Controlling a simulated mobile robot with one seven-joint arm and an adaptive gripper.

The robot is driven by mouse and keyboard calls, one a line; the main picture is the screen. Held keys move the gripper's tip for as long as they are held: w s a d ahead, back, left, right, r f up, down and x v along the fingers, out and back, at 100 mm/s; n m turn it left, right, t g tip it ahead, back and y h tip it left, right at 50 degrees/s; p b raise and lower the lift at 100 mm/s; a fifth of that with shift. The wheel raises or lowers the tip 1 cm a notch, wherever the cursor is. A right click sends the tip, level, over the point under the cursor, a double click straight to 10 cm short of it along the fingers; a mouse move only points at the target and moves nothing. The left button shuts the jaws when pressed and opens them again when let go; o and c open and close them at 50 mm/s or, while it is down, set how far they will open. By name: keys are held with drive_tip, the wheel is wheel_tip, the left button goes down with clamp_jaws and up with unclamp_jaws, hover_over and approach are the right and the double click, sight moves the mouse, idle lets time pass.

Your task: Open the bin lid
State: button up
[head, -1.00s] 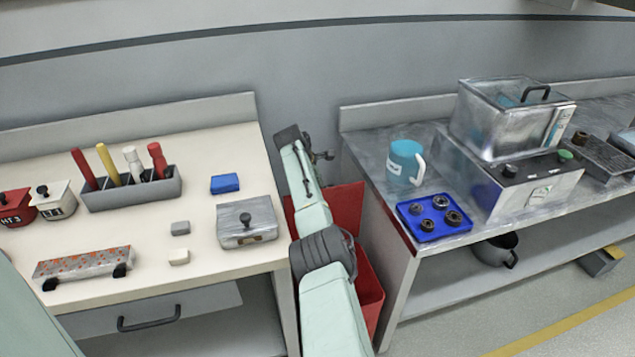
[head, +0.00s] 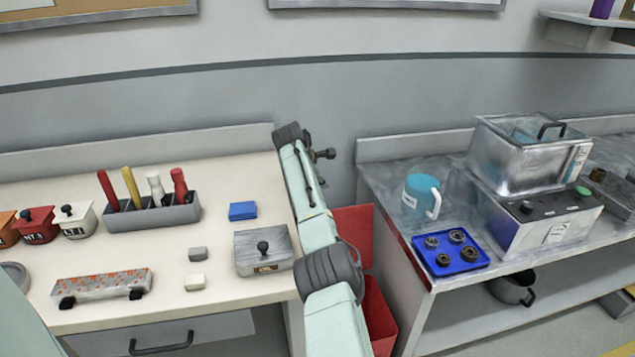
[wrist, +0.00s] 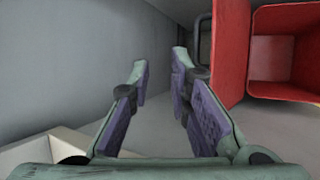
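The red bin (head: 379,318) stands on the floor in the gap between the two benches, partly hidden by my arm. Its lid (head: 353,232) stands raised at the back, as an upright red panel. In the wrist view the bin (wrist: 285,60) shows its open inside at the right. The lid (wrist: 229,55) is the red panel left of it, with a dark handle (wrist: 204,42) at its far side. My gripper (wrist: 161,68) is open and empty, its fingers left of the lid and apart from it. The head view does not show the fingers clearly.
The left bench (head: 215,290) holds a lidded metal box (head: 262,255), a tool rack (head: 155,217) and small blocks. The right bench (head: 385,190) holds a teal mug (head: 421,195), a blue tray (head: 448,262) and a metal tank (head: 525,155). A grey wall is close ahead.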

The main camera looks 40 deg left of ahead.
drive_tip(key=shift+f, duration=0.15)
drive_tip(key=v, duration=1.2)
